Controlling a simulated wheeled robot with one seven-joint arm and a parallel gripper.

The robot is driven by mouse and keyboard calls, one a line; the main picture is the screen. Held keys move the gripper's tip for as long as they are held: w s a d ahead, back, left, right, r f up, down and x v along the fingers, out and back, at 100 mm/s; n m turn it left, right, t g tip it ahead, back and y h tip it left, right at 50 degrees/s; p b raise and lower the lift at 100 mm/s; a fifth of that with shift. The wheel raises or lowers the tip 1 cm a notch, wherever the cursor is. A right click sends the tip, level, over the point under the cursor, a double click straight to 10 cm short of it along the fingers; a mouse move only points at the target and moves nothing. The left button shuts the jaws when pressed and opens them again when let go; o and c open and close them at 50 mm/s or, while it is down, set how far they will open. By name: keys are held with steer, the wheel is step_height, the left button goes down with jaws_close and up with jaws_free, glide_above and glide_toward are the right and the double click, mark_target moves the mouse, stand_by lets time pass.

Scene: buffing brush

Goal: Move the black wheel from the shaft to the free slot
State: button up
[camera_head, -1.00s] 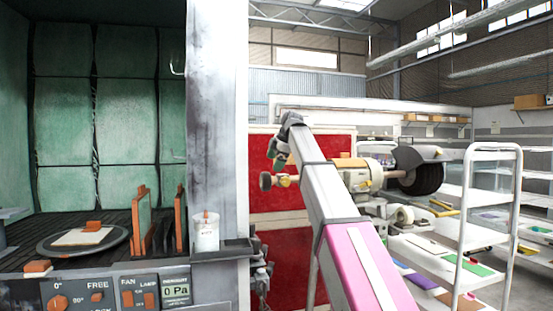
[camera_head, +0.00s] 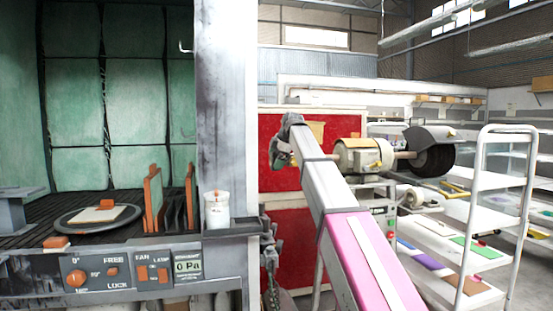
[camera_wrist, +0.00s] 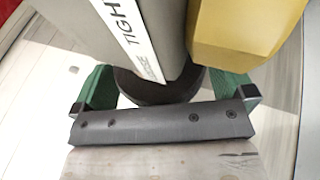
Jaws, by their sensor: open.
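In the wrist view, my gripper (camera_wrist: 165,92) is open, with one green finger at each side. A dark round thing (camera_wrist: 155,88), which looks like the black wheel, shows between the fingers, partly covered by a grey body with a "TIGH" label. Whether the fingers touch it I cannot tell. In the head view, my gripper (camera_head: 279,155) is at the left end of the buffing machine's shaft and hides what is there. Another large black wheel (camera_head: 434,160) sits under a guard on the right side. I cannot make out the free slot.
A yellow faceted block (camera_wrist: 243,35) is close at the upper right in the wrist view. In the head view, a white shelf cart (camera_head: 492,215) stands right of the machine. A blasting cabinet with a control panel (camera_head: 128,275) and a white cup (camera_head: 217,210) are at the left.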

steer(key=c, duration=0.7)
steer(key=shift+r, duration=0.2)
steer(key=shift+s+a, duration=0.3)
steer(key=shift+a, duration=0.65)
steer(key=shift+s+a, duration=0.25)
steer(key=shift+a, duration=0.65)
steer(key=shift+r, duration=0.15)
steer(key=shift+s+d+r, duration=0.1)
steer(key=shift+s+r, duration=0.2)
steer(key=shift+r, duration=0.9)
steer(key=shift+s+d+r, duration=0.1)
steer(key=shift+s+r, duration=0.25)
steer(key=shift+r, duration=0.85)
steer(key=shift+s+d+r, duration=0.1)
steer(key=shift+s+r, duration=0.2)
steer(key=shift+r, duration=0.9)
